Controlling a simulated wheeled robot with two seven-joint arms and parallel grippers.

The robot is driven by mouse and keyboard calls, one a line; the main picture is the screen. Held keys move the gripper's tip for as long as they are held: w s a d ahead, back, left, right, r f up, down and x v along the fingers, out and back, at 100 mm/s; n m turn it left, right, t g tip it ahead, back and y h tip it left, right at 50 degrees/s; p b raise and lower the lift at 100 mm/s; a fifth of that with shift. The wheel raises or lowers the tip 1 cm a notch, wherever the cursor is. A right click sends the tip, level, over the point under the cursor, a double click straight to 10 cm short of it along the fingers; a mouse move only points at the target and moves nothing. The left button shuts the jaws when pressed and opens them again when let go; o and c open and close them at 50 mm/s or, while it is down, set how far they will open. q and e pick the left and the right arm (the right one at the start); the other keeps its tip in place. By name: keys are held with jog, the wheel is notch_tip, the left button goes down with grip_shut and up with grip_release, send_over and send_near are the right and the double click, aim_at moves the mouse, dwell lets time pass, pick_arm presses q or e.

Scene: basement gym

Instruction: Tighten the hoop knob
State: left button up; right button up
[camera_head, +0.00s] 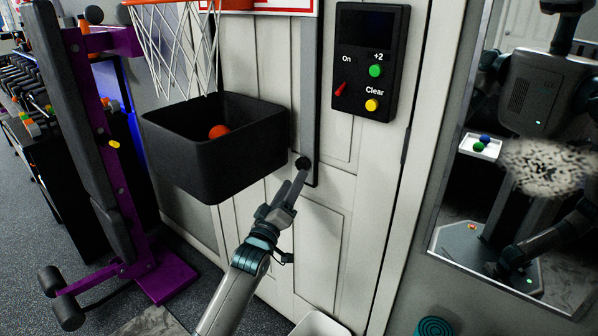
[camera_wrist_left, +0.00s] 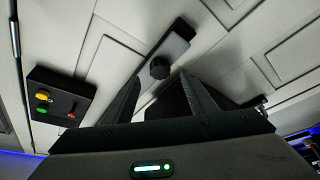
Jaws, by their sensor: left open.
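The hoop knob (camera_head: 303,163) is a small round black knob near the lower end of a grey vertical rail (camera_head: 309,110) on the white door. It also shows in the left wrist view (camera_wrist_left: 160,68), between and beyond the two fingers. My left gripper (camera_head: 297,182) is just below the knob in the head view, its fingers pointing up at it. In the wrist view the left gripper (camera_wrist_left: 160,95) is open, with the fingers apart and nothing clearly held. Whether a finger touches the knob I cannot tell. My right gripper is not directly in view.
A black bin (camera_head: 215,150) with an orange ball (camera_head: 219,131) hangs left of the rail under the hoop net (camera_head: 178,40). A black control box (camera_head: 370,60) is to the upper right. A purple weight bench (camera_head: 110,170) stands left, a mirror (camera_head: 520,170) right.

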aim_at(303, 165)
pick_arm(q)
jog(key=x, duration=0.5)
jog(key=shift+w+d, duration=0.1)
jog(key=c, duration=1.1)
